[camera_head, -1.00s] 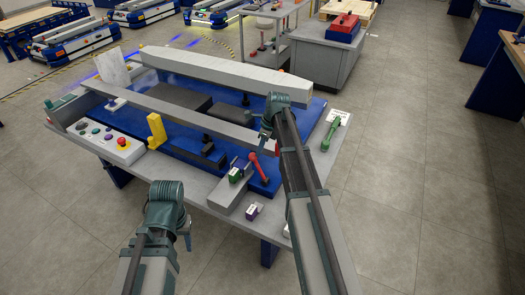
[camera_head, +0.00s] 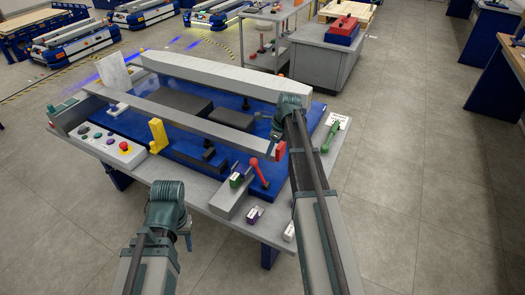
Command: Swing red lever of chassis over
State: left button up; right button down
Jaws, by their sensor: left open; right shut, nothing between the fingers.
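The chassis is a blue plate (camera_head: 160,108) with two long grey rails, lying on the workbench. The red lever (camera_head: 258,172) stands at the chassis's near right corner, its knob end up and tilted slightly left. Another red piece (camera_head: 280,151) shows at the near rail's right end, partly behind my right arm. My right gripper (camera_head: 275,134) is shut and empty, above the rail's right end and up from the lever, apart from it; its fingertips are mostly hidden by the wrist. My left gripper (camera_head: 187,236) is open and empty, low in front of the bench's near edge, far from the lever.
A yellow bracket (camera_head: 158,136) stands by the near rail. Floor to the right is clear.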

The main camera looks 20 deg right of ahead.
jog(key=p+v, duration=0.8)
jog(key=v, duration=0.1)
jog(key=shift+w+a+r, duration=0.3)
jog(key=shift+w, duration=0.1)
jog(key=shift+a, duration=0.1)
jog(key=s+a+f+n+h+b, duration=0.2)
jog(key=s+a+n, duration=1)
jog(key=n, duration=0.3)
jog(key=s+a+f+n+g+h+b, duration=0.1)
jog(key=s+a+f+n+h, duration=0.1)
jog(key=s+a+n, duration=1.1)
jog(key=shift+a+f+n+b, duration=0.4)
jog(key=shift+a+n, duration=0.5)
jog(key=shift+a, duration=0.35)
